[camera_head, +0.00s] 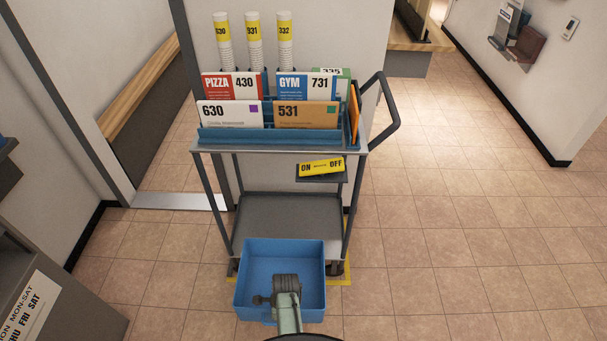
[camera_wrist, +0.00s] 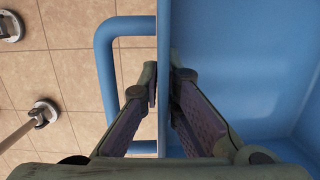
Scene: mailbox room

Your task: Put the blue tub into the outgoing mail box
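The blue tub (camera_head: 258,258) is an open, empty-looking box in front of the cart in the head view. In the wrist view its wall (camera_wrist: 164,30) runs up the middle, with its looped handle (camera_wrist: 104,85) on the left and its inside on the right. My gripper (camera_wrist: 166,82) has one finger on each side of this wall, the left one within the handle loop, and looks closed on it. In the head view my wrist covers part of the tub and the fingertips are hidden. No box labelled outgoing mail is readable.
A grey cabinet (camera_head: 70,315) with a sign of weekdays is at the lower left. Walls flank the cart's left side. The tiled floor (camera_head: 450,250) on the right is clear.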

